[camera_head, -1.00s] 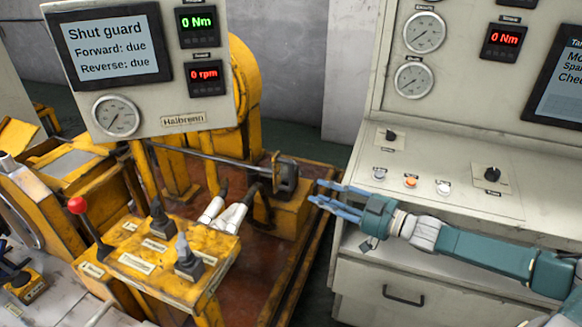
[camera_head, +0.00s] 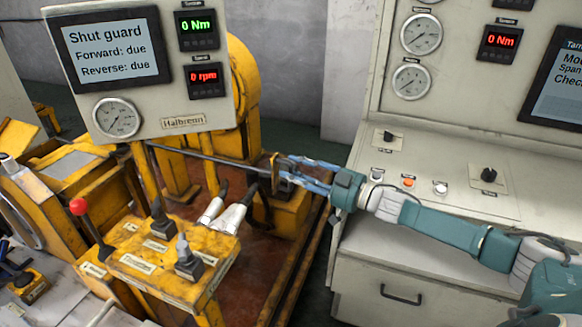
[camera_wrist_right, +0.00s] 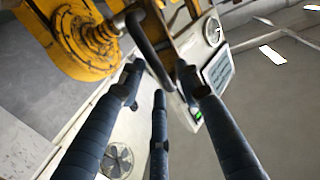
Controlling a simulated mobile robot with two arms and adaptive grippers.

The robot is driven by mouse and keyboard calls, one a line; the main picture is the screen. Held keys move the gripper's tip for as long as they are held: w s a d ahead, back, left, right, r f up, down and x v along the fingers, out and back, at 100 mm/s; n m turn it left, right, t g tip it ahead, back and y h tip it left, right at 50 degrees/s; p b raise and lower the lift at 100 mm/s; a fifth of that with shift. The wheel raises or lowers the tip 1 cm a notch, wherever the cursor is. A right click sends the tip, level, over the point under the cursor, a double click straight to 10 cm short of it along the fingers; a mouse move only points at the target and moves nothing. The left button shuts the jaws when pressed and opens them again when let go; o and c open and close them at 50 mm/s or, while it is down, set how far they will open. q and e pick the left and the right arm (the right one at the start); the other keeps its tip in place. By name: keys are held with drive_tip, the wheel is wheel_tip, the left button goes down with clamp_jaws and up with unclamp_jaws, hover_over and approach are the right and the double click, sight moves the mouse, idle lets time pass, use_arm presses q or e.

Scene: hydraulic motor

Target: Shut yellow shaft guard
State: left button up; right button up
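A thin dark shaft (camera_head: 200,156) runs below the screen panel in the head view. A narrow yellow upright piece (camera_head: 275,176) stands at its right end; I cannot tell for certain whether this is the yellow shaft guard. My right gripper (camera_head: 285,169) has its blue fingers at this piece, over the yellow block (camera_head: 290,213), and partly hides what is there. Contact is unclear. In the right wrist view its three fingers (camera_wrist_right: 158,78) are spread with nothing gripped between them. A dark curved bar (camera_wrist_right: 148,45) shows just beyond the fingertips. My left gripper is not in view.
The screen (camera_head: 113,47) reads "Shut guard". A grey console (camera_head: 440,235) stands to the right, under my right forearm.

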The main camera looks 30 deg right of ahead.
drive_tip(key=shift+x, duration=0.8)
drive_tip(key=shift+s, duration=0.1)
drive_tip(key=shift+c, duration=0.6)
clamp_jaws()
drive_tip(key=shift+w+a+r, duration=0.1)
drive_tip(key=shift+w+a, duration=0.15)
drive_tip(key=x, duration=0.4)
drive_tip(key=s+a+x, duration=0.1)
drive_tip(key=x, duration=0.4)
drive_tip(key=a+x, duration=0.1)
drive_tip(key=x, duration=0.4)
drive_tip(key=shift+a, duration=0.35)
drive_tip(key=shift+s+r, duration=0.1)
drive_tip(key=shift+r, duration=0.05)
